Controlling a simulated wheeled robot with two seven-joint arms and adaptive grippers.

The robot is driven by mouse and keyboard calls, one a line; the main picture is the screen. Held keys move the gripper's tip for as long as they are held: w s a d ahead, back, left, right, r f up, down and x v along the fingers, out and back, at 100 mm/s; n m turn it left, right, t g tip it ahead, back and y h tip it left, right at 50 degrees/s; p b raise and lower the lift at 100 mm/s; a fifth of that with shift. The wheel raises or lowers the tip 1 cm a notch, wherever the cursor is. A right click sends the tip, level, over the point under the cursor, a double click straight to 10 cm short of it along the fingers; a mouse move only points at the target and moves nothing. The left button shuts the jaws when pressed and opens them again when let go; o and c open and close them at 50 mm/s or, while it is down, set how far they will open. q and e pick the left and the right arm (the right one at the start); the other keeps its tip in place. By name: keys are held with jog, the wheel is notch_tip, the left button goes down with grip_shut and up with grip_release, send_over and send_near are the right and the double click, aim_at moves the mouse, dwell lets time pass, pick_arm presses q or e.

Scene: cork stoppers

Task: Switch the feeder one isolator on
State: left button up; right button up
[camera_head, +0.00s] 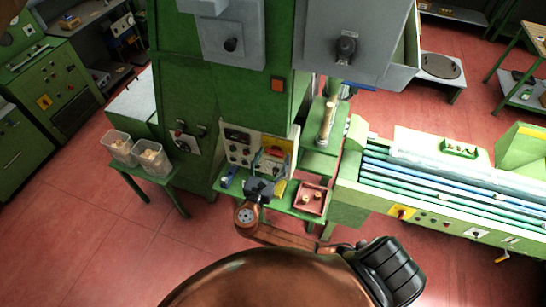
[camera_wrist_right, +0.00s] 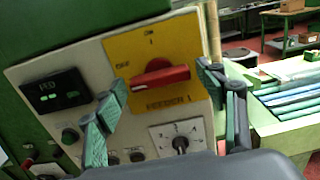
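The feeder one isolator is a red rotary handle (camera_wrist_right: 160,77) on a yellow plate (camera_wrist_right: 178,43) marked ON at the top, OFF at the left and FEEDER 1 below. The handle lies nearly level, its left end towards OFF. The plate is on a pale control panel (camera_head: 240,147), where my arm and gripper partly cover it in the head view. My right gripper (camera_wrist_right: 160,83) is open in front of the plate, its teal-padded fingers on either side of the handle with visible gaps. It also shows in the head view (camera_head: 269,165). My left gripper is not in view.
The panel also has a black display (camera_wrist_right: 55,91) and a numbered selector (camera_wrist_right: 179,143). Below it, a green shelf holds a reddish tray (camera_head: 311,197) and a blue item (camera_head: 229,177). Clear bins (camera_head: 153,158) stand left; a conveyor (camera_head: 440,180) stands right.

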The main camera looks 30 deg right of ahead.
jog(key=c, duration=0.9)
jog(key=shift+m, duration=0.4)
jog(key=shift+f+m+b, duration=0.1)
jog(key=shift+m+b, duration=5.85)
jog(key=shift+m, duration=1.95)
jog(key=o, duration=1.2)
jog(key=shift+c, duration=0.2)
